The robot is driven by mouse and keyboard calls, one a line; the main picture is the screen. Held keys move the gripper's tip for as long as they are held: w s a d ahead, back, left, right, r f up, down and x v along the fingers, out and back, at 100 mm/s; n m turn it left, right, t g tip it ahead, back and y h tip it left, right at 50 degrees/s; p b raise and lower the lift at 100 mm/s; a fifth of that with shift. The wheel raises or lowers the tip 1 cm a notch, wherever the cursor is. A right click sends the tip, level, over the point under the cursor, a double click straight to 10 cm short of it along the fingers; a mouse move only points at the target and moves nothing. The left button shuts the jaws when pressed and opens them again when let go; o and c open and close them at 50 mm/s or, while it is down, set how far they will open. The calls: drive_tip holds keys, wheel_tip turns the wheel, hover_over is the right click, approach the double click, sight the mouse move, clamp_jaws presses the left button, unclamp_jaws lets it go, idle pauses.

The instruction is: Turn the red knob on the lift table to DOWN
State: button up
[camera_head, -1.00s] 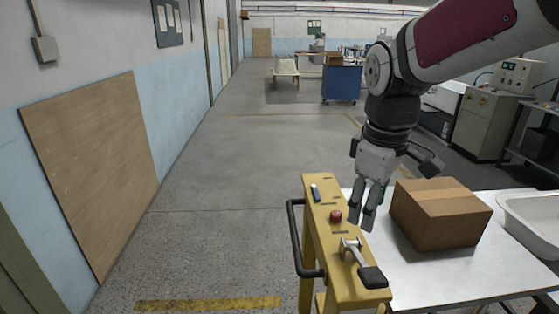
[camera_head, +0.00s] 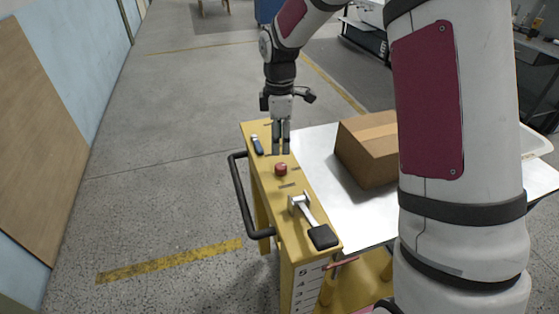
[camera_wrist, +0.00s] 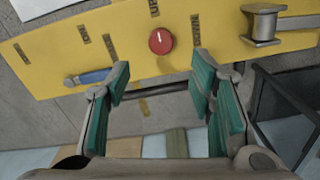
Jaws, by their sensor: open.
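The red knob (camera_head: 281,169) sits on the yellow top panel (camera_head: 262,180) of the lift table. In the wrist view the knob (camera_wrist: 161,41) has a small white pointer mark aimed toward the top edge, near a dark label that seems to read UP (camera_wrist: 153,8). Another label (camera_wrist: 195,28) lies to its right, too small to read surely. My gripper (camera_head: 281,151) points down over the panel, just beyond the knob in the head view. In the wrist view its green-padded fingers (camera_wrist: 160,78) are spread and empty, with the knob ahead between their tips, apart from them.
A blue-handled lever (camera_head: 257,145) and a metal lever with a black pad (camera_head: 312,220) flank the knob. A black rail (camera_head: 243,200) runs along the panel's left side. A cardboard box (camera_head: 367,150) stands on the white tabletop (camera_head: 318,180). Open floor lies left.

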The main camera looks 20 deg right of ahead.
sight(279, 166)
wheel_tip(279, 166, down, 9)
drive_tip(key=shift+r+p, duration=0.1)
drive_tip(key=shift+p, duration=0.4)
drive_tip(key=shift+c, duration=0.3)
drive_tip(key=c, duration=1.1)
